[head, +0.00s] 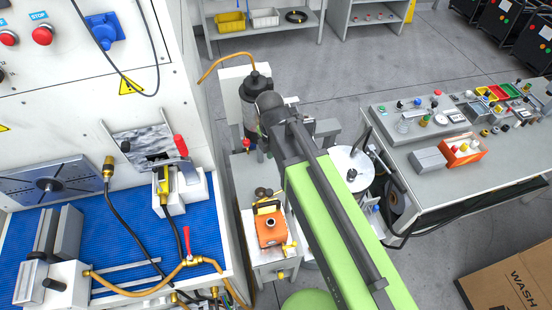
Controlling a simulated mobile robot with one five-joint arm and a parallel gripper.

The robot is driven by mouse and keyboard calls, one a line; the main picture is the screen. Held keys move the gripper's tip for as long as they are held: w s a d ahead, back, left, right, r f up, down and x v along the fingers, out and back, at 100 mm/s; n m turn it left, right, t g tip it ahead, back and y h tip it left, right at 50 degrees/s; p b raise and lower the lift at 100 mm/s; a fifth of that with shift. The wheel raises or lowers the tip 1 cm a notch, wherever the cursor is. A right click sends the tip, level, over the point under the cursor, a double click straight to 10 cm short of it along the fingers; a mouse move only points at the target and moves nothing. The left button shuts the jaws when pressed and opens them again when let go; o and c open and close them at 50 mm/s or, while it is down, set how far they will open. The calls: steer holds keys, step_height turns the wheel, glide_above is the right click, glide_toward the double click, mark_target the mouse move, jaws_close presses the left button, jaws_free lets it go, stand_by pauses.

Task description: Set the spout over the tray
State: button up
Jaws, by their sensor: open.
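A thin brass-coloured curved spout (225,60) rises from the top of a dark upright canister (250,104) and bends down to the left. Its free end hangs beyond the canister, over or near a pale surface (232,76). I cannot tell whether that surface is the tray. My green arm reaches up from the lower right, and the dark end with my gripper (268,107) is right beside or in front of the canister. The fingers are mostly hidden, and I cannot tell whether they touch it. I see nothing held.
The white washer panel and blue-matted bench (130,222) stand left. An orange box-shaped device (270,228) sits on a narrow stand below the canister. A round white plate (350,168) is right of my arm. A grey table (465,190) with small parts stands right.

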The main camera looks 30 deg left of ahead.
steer(key=shift+r, duration=0.1)
step_height(320, 180, up, 7)
steer(key=p, duration=0.7)
steer(key=shift+s+a+r, duration=0.15)
steer(key=shift+s, duration=0.05)
steer(key=shift+c, duration=0.3)
